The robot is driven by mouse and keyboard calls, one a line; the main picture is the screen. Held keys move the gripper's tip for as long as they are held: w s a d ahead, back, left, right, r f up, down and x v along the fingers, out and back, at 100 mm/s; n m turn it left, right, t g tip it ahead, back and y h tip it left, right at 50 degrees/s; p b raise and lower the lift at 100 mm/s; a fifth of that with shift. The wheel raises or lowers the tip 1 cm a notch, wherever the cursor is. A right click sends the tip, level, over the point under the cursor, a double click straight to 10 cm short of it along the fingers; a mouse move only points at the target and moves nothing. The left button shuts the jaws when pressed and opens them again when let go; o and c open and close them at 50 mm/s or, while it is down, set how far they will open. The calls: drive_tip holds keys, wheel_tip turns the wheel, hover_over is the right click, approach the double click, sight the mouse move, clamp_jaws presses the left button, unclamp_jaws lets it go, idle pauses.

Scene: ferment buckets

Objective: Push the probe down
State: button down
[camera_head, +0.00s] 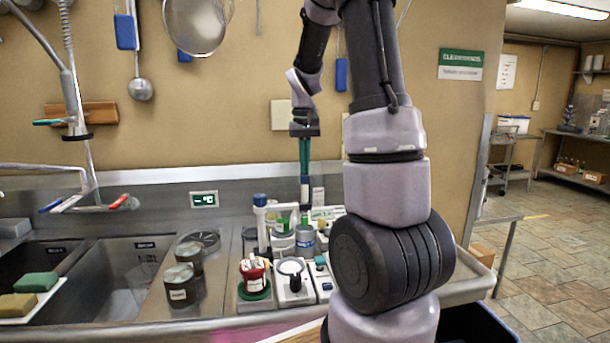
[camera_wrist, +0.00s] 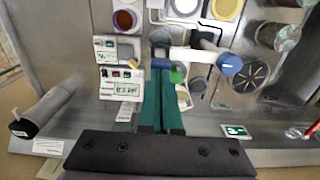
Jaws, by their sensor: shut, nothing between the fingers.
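My gripper (camera_head: 305,172) points straight down with its green fingers shut and empty. A white stand with a blue cap (camera_head: 260,200) is left of the probe. Its white arm (camera_wrist: 195,55) reaches towards the probe in the wrist view. The probe's lower end is hidden.
A red cup (camera_head: 254,271) and a white device with a round top (camera_head: 293,279) are in front. Metal canisters (camera_head: 180,287) and a sink (camera_head: 115,280) are to the left. The steel wall is close behind.

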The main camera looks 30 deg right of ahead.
sight(304, 182)
drive_tip(key=shift+f, duration=2.55)
drive_tip(key=shift+r, duration=2.5)
